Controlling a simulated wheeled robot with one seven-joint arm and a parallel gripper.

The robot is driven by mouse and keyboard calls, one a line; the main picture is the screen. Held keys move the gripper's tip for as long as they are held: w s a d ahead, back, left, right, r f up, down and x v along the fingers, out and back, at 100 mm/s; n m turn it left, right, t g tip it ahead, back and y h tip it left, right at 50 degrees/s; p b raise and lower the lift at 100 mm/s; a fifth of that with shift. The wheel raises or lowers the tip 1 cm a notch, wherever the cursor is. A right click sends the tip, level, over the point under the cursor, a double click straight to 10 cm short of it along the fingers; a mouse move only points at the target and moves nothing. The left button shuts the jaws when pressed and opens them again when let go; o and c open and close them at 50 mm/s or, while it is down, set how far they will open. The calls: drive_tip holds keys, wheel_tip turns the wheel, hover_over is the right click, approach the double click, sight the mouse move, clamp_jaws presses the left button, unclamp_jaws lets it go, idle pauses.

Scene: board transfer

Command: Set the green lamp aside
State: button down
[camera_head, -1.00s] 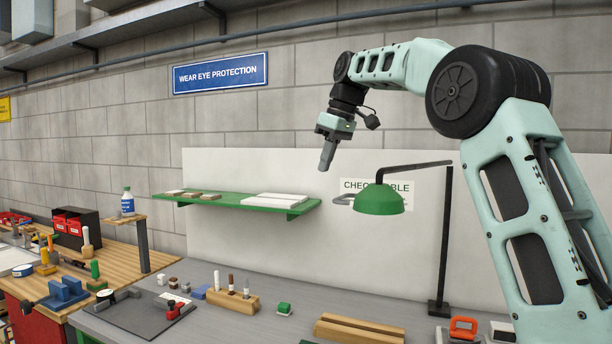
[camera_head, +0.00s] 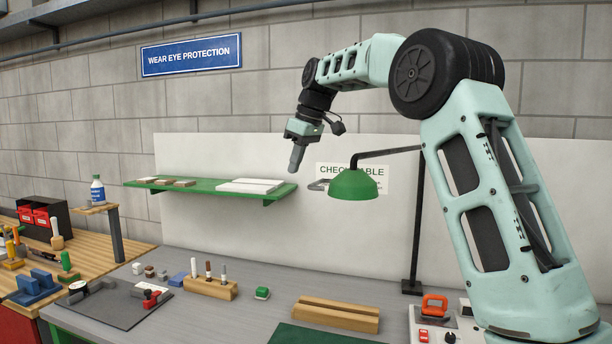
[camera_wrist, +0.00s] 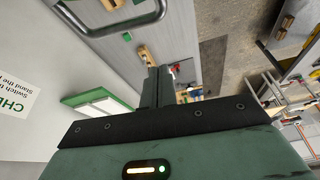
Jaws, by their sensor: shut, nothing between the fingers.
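The green lamp (camera_head: 354,186) has a domed shade on a dark jointed arm and a black upright post (camera_head: 417,225) that stands on the grey bench. A grey loop handle (camera_head: 318,185) sticks out from the left side of the shade. My gripper (camera_head: 297,160) is shut and empty, pointing down, to the left of the shade and a little above the handle. In the wrist view its closed fingers (camera_wrist: 157,86) are apart from the handle.
A green wall shelf (camera_head: 208,191) with white and brown boards is left of my gripper.

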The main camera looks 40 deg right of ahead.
drive_tip(key=shift+s+d+f+p, duration=0.35)
drive_tip(key=shift+s+f+p, duration=0.25)
drive_tip(key=shift+f, duration=0.25)
drive_tip(key=shift+s+d+f+p, duration=0.4)
drive_tip(key=shift+s+f, duration=0.25)
drive_tip(key=shift+f, duration=0.2)
